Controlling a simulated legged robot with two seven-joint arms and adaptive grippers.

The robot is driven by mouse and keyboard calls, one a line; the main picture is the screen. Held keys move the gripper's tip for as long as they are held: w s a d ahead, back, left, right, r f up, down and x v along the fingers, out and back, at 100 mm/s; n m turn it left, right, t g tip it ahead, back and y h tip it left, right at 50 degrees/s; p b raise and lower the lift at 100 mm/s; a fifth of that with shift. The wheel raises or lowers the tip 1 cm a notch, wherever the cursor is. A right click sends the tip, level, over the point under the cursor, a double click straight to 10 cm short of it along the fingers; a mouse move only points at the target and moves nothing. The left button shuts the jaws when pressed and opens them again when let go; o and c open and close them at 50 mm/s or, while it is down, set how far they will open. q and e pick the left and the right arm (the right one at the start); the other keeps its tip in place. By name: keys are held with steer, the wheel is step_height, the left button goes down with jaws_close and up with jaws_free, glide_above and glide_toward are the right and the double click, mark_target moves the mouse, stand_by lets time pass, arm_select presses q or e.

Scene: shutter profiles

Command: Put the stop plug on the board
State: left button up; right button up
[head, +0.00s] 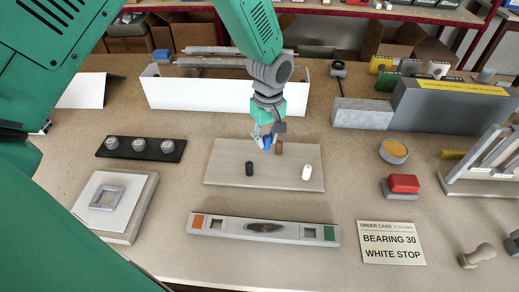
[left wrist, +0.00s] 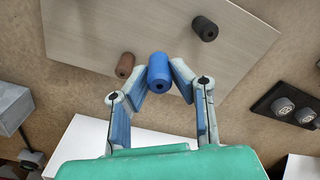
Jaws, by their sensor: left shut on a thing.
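The pale wooden board (head: 225,160) lies flat mid-table. A white plug (head: 306,172) stands near its right front corner, and a black plug (head: 249,168) stands on its left part. A brown plug (head: 279,148) stands near the back edge. My left gripper (head: 267,140) is shut on a blue plug (head: 267,144), beside the brown one. In the left wrist view the blue plug (left wrist: 160,72) sits between the fingertips (left wrist: 159,76); brown (left wrist: 125,65) and black (left wrist: 204,28) plugs show there. I cannot tell whether the blue plug touches the board. My right gripper is out of view.
A spirit level (head: 264,228) lies in front of the board, an order card (head: 391,243) reading "BEARING 30 WHITE STOP" to its right. A black strip with knobs (head: 140,148) is left; a red-topped block (head: 402,186) is right. A white profile (head: 210,94) stands behind.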

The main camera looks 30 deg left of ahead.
mark_target(263, 160)
arm_select(q)
steer(key=shift+w+d+f, duration=0.1)
steer(key=shift+d+f, duration=0.1)
steer(key=shift+f, duration=0.25)
steer(key=shift+d+f, duration=0.15)
steer(key=shift+f, duration=0.3)
steer(key=f, duration=0.1)
steer(key=a+f, duration=0.1)
steer(key=f, duration=0.2)
steer(key=shift+a+f+p, duration=0.1)
steer(key=shift+a+p, duration=0.2)
steer(key=shift+a, duration=0.2)
steer(key=o, duration=0.8)
steer(key=shift+d, duration=0.2)
steer(key=shift+d+r, duration=0.2)
steer(key=shift+d, duration=0.5)
steer(key=r, duration=0.3)
steer(key=r+b, duration=0.1)
steer(key=r, duration=0.6)
steer(key=shift+a+r, duration=0.35)
steer(key=shift+r, duration=0.05)
steer(key=shift+d+r, duration=0.35)
steer(key=shift+r, duration=0.2)
steer(key=shift+a+f, duration=0.1)
steer(key=shift+a, duration=0.5)
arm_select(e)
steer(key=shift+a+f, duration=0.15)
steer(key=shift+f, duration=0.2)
